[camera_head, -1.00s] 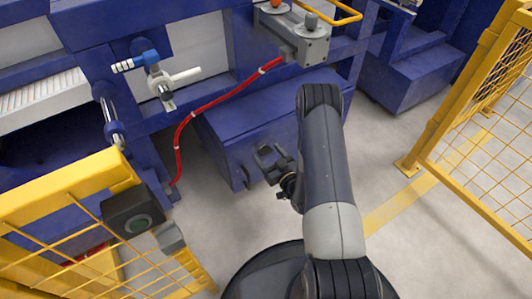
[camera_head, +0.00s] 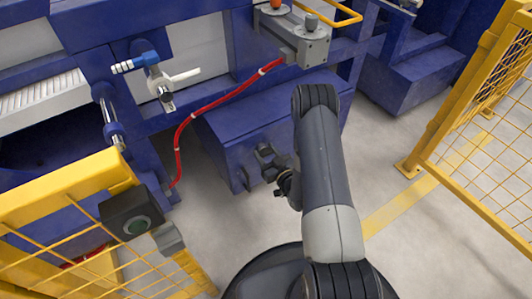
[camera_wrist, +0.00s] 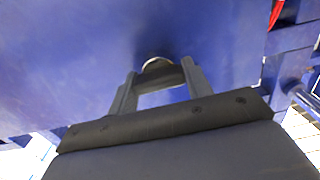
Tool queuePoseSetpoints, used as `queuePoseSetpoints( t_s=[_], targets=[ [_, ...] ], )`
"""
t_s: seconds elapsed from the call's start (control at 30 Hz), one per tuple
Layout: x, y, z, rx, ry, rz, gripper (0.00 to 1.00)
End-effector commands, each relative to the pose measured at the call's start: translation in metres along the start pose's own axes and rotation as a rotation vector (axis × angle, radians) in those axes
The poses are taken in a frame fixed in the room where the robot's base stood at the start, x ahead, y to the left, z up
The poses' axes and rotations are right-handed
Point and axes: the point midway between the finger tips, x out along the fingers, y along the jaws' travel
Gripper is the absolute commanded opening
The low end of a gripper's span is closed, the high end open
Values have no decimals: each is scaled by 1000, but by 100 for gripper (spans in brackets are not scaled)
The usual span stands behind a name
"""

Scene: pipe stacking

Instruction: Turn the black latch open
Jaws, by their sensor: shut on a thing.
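In the wrist view the black latch (camera_wrist: 168,78) sits on a blue panel, with a pale round piece just behind it. My gripper (camera_wrist: 160,70) has one finger on either side of the latch and is shut on it. In the head view my gripper (camera_head: 265,156) is against the front of the low blue cabinet (camera_head: 222,130). There the gripper and arm hide the latch, so its angle cannot be told from that view.
A red hose (camera_head: 208,105) runs above the cabinet to a grey valve block (camera_head: 294,38). Yellow mesh fences stand at the right (camera_head: 480,110) and lower left (camera_head: 70,200). A black button box (camera_head: 133,212) sits by the left fence. Grey floor is open around the cabinet.

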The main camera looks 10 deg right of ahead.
Motion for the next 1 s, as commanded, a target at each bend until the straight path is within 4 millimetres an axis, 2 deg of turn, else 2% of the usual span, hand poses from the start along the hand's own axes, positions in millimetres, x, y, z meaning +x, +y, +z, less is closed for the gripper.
queuePoseSetpoints(
  t_s=[0.27,0.47,1.0],
  targets=[
    [0,0,1,20,-1,-1,24],
    [0,0,2,100,-1,-1,24],
    [0,2,3,573,0,-1,24]
  ],
)
